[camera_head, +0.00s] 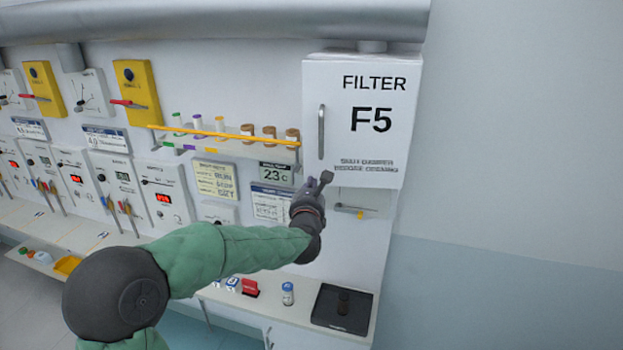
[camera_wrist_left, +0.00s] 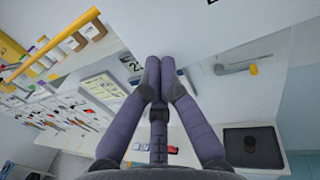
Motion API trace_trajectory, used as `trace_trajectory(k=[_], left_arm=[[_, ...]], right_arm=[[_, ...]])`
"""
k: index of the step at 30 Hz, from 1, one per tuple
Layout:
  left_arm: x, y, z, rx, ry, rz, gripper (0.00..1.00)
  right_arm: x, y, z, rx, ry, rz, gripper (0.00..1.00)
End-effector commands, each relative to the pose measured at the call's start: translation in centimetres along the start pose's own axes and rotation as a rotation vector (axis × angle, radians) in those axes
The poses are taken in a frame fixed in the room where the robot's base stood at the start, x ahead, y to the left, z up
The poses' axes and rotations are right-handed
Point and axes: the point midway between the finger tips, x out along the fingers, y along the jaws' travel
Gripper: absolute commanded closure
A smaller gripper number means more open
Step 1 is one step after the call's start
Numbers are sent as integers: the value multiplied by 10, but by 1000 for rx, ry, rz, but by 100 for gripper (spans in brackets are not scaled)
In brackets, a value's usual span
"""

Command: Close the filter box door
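The white filter box (camera_head: 362,120) hangs on the wall at upper right in the head view, marked FILTER F5. Its door faces me and looks flat against the box; I see no clear gap at its edges. A grey upright handle (camera_head: 321,132) is on the door's left side. My left gripper (camera_head: 318,183) is just below the lower left corner of the box. In the wrist view its two fingers (camera_wrist_left: 158,68) lie together with nothing visible between them, in front of a white surface. I cannot tell whether they touch the box. My right gripper is not in view.
A shelf with a yellow rail (camera_head: 220,133) and several spools and vials is left of the box. A small bar (camera_head: 352,208) is on the wall below it. A black tray (camera_head: 343,309) is on the counter. Free room lies right of the box.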

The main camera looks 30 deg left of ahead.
Motion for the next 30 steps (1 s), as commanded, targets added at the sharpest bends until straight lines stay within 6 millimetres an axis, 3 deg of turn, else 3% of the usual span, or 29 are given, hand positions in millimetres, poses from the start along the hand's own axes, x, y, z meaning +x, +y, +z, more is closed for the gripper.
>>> trace_trajectory(k=[6,18,30], left_arm=[[10,0,0,0,1,1,100],[12,0,-1,0,0,1,100],[48,2,-6,-2,-2,2,100]], right_arm=[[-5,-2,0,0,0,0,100],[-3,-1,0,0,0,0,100],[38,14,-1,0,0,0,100]])
